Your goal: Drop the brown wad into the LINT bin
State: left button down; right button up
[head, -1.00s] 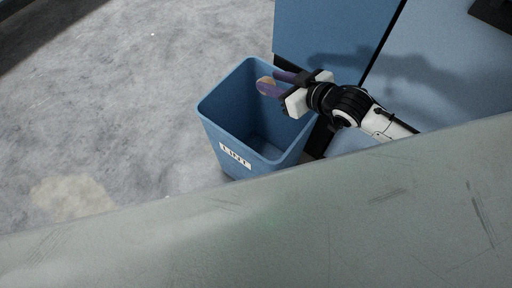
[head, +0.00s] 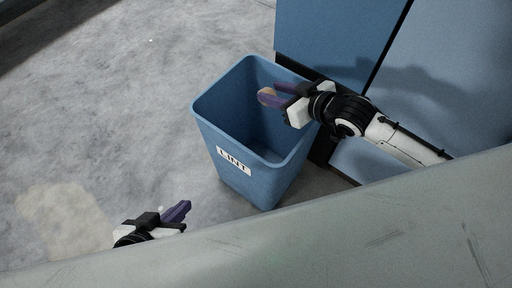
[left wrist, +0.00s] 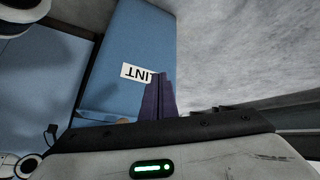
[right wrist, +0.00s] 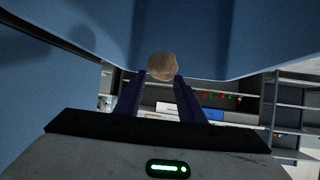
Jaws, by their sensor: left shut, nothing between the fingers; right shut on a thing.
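The blue LINT bin (head: 233,172) stands on the floor with its label facing me; its side and label also show in the left wrist view (left wrist: 117,60). My right gripper (head: 270,93) is over the bin's opening near its right rim, shut on the brown wad (head: 266,95). The tan-brown wad shows clearly between the fingertips in the right wrist view (right wrist: 162,67). My left gripper (head: 182,208) is shut and empty, low in front of the bin, to its left. The inside of the bin that I can see looks empty.
A grey-green worn surface (head: 350,240) fills the front edge of the head view. Blue cabinet panels (head: 335,40) stand behind and right of the bin. The concrete floor (head: 110,100) at the left is clear, with a pale stain (head: 62,218).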

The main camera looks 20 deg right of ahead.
jog(key=o, duration=1.1)
jog(key=shift+s+d+r, duration=0.1)
jog(key=shift+s+r, duration=0.05)
jog(key=shift+s, duration=0.05)
pick_arm(q)
jog(key=p, duration=0.1)
jog(key=a+r+t+p, duration=0.1)
jog(key=a+r+n+p, duration=0.1)
jog(key=p, duration=0.1)
jog(key=shift+s+a+r+t+y, duration=0.1)
jog(key=shift+s+r+t+y, duration=0.2)
jog(key=shift+s+y, duration=0.1)
pick_arm(e)
jog(key=v, duration=1)
pick_arm(q)
jog(key=shift+f, duration=0.1)
